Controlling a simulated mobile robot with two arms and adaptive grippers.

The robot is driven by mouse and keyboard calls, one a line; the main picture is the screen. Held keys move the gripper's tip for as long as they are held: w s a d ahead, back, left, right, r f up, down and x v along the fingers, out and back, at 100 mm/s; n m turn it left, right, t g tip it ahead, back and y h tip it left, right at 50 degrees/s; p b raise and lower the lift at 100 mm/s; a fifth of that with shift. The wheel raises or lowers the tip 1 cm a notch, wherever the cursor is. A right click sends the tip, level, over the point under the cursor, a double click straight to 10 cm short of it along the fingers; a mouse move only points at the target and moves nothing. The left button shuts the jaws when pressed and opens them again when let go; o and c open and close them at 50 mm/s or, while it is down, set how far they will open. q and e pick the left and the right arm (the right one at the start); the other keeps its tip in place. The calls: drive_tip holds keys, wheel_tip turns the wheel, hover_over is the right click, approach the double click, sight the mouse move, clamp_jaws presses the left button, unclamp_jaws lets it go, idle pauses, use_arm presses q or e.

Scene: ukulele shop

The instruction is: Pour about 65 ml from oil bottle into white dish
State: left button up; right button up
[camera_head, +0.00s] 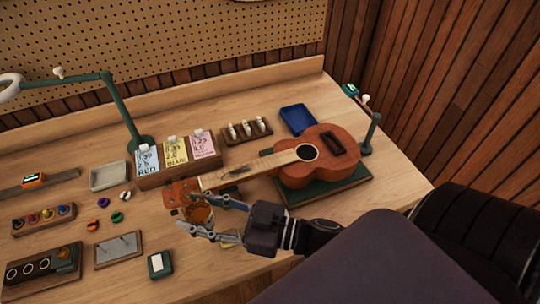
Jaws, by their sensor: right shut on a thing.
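My right gripper (205,216) reaches in from the lower right and is shut on the oil bottle (200,211), an amber-coloured container at the ukulele's headstock. The fingers hide part of the bottle, and I cannot tell its tilt or fill level. The white dish (108,176), a shallow pale rectangular one, sits on the bench to the upper left, apart from the bottle. I cannot see any contents in the dish. My left gripper is not in view.
A ukulele (318,168) lies on a green pad, its neck pointing left toward my gripper. A card holder (180,176) and green lamp post (122,110) stand near the dish. Coloured knobs (104,202) lie below the dish. A blue tray (298,119) is at the back.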

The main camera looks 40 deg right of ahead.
drive_tip(key=s+d+f+n+g+y+p, duration=0.2)
drive_tip(key=s+d+f+n+g+y, duration=0.1)
drive_tip(key=s, duration=0.5)
drive_tip(key=d+n+g+y, duration=0.1)
drive_tip(key=d+n+g, duration=0.1)
drive_tip(key=g, duration=0.1)
drive_tip(key=shift+g+y, duration=0.4)
